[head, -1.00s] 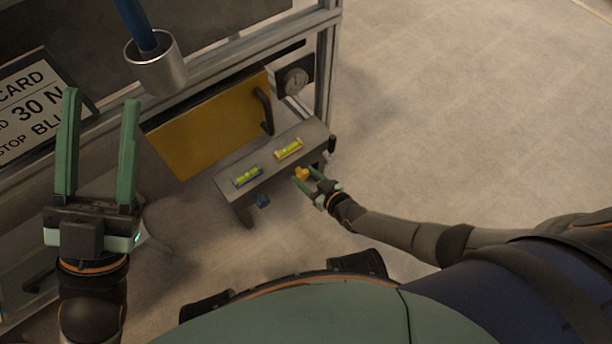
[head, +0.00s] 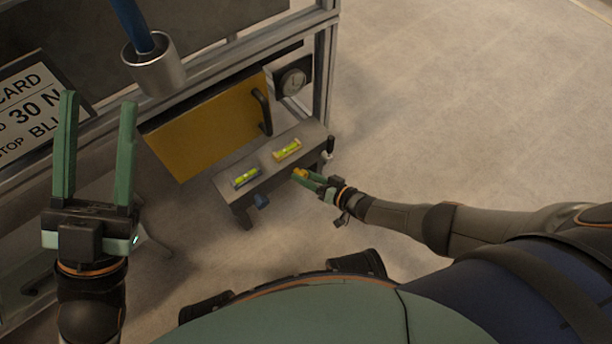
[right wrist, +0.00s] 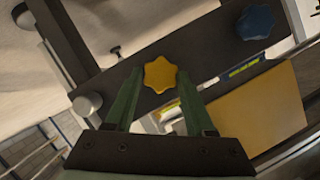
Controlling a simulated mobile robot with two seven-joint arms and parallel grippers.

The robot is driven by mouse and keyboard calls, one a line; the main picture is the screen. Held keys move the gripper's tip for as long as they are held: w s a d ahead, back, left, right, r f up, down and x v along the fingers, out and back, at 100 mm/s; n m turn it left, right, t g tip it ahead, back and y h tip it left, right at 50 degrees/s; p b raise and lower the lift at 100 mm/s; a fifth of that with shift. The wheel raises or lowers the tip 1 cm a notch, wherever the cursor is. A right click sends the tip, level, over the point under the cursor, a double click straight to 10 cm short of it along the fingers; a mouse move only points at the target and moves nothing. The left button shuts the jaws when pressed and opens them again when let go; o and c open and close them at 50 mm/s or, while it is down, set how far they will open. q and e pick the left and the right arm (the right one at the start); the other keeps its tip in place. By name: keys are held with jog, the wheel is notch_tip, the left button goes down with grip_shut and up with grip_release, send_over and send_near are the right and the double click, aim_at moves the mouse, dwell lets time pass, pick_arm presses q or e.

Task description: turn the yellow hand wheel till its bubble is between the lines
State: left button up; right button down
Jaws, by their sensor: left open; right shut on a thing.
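The yellow hand wheel (head: 300,173) is on the front of a grey shelf (head: 268,164); it also shows in the right wrist view (right wrist: 160,75). My right gripper (head: 305,176) is shut on the yellow wheel, with one green finger on each side of it. The yellow-framed level vial (head: 287,150) lies on the shelf top above the wheel. Its liquid is yellow-green, but its bubble is too small to place against the lines. My left gripper (head: 97,105) is open and empty, away at the left.
A blue-framed vial (head: 246,178) and a blue hand wheel (head: 261,202) sit further left on the same shelf. A yellow panel (head: 210,128) with a black handle and a round gauge (head: 293,81) are behind. A metal cup (head: 155,68) hangs near my left gripper. Floor at right is clear.

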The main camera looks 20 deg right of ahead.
dwell(0.4)
jog(key=shift+c, duration=1.4)
grip_release()
pick_arm(q)
notch_tip(320, 180, up, 7)
jog(key=p, duration=0.6)
jog(key=shift+s+a+n, duration=0.15)
jog(key=shift+a+n, duration=0.15)
jog(key=shift+a, duration=0.1)
pick_arm(e)
jog(key=v, duration=1.2)
jog(key=shift+s, duration=0.2)
jog(key=shift+d, duration=0.15)
